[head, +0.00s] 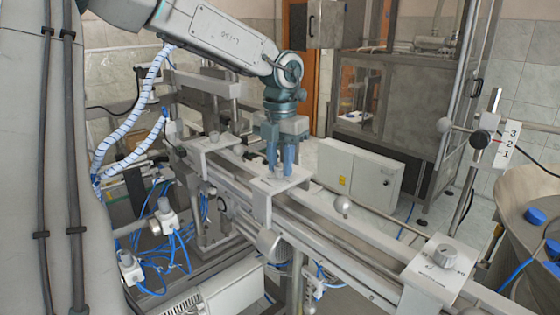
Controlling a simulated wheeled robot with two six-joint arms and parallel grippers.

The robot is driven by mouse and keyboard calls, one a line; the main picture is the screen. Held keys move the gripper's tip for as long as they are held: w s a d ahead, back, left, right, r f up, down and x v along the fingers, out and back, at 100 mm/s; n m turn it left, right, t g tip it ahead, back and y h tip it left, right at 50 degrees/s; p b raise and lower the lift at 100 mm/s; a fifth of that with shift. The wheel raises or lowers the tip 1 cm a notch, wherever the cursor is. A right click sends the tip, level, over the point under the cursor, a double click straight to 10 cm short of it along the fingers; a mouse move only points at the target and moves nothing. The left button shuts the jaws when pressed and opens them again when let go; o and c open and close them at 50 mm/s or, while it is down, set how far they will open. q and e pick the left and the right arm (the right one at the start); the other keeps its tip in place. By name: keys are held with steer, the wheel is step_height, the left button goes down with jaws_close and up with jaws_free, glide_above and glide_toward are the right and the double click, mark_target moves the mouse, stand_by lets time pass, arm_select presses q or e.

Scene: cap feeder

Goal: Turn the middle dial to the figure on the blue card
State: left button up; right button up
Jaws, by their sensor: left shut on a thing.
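My left gripper (280,170) points down with its blue fingers shut on the middle dial (280,174), on a pale raised plate (297,182) over the rail. The fingers hide most of this dial, and I cannot read its figure. A left dial (214,136) stands on a similar plate farther back. A right dial (447,251) sits on a box nearer the front right, with small dark marks around it that are too small to read. I see no blue card. A white strip (508,143) on the post at right bears 3, 2, 1 from top to bottom. My right gripper is not in view.
A long grey rail (345,245) runs from back left to front right under the dials. A ball knob (342,204) stands beside it, between the middle and right dials. A metal post (470,170) rises at right, near a round bin (535,215) with blue caps.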

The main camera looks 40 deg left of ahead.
arm_select(q)
steer(key=shift+s+f+m, duration=0.1)
steer(key=shift+f+m, duration=0.1)
steer(key=shift+m, duration=0.2)
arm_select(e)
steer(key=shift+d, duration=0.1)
arm_select(q)
steer(key=o, duration=1)
steer(key=shift+r, duration=0.1)
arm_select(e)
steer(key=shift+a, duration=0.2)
